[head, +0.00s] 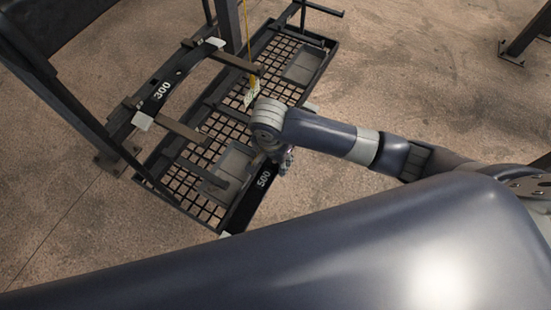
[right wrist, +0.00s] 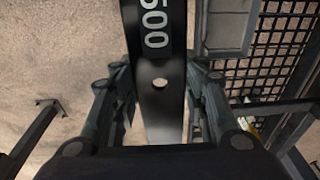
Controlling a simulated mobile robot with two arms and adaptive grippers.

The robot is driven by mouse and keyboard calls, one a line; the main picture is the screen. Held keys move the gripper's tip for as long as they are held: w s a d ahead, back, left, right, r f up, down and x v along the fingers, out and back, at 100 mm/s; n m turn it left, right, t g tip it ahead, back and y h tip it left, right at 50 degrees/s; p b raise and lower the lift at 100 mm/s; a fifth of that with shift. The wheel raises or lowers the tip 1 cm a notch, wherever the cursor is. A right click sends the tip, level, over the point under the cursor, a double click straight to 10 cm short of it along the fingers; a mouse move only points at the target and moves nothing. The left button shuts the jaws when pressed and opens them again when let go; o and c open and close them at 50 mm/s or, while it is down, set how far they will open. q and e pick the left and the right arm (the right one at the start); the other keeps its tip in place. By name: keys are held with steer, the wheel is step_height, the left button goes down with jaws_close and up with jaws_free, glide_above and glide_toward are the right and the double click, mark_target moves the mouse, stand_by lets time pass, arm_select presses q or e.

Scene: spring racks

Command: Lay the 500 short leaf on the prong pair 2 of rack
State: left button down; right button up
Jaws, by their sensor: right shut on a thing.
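The 500 short leaf (head: 246,202) is a dark flat strip with a white "500" mark. It also shows in the right wrist view (right wrist: 160,45), running lengthwise between my fingers, with a round hole in it. My right gripper (head: 283,160) is shut on this leaf; its fingers (right wrist: 160,95) stand on both sides of it. In the head view the leaf appears over the front edge of the rack's mesh shelf. The rack has brown prongs (head: 185,130) at the left; I cannot tell which pair is number 2. My left gripper is not in view.
A dark leaf marked 300 (head: 178,72) lies across two upper prongs, with pale end pieces. The mesh shelf (head: 205,212) below has grey plates. A yellow cord with a pale tag (head: 252,93) hangs by the rack's post. Open floor lies to the right.

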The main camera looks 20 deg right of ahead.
steer(key=w+a+f+b, duration=0.3)
steer(key=w+a+b, duration=0.1)
steer(key=w+a, duration=0.6)
steer(key=shift+w+a, duration=0.3)
steer(key=shift+w, duration=0.05)
stand_by(1.0)
steer(key=shift+f, duration=0.1)
steer(key=o, duration=1.4)
steer(key=shift+s, duration=0.15)
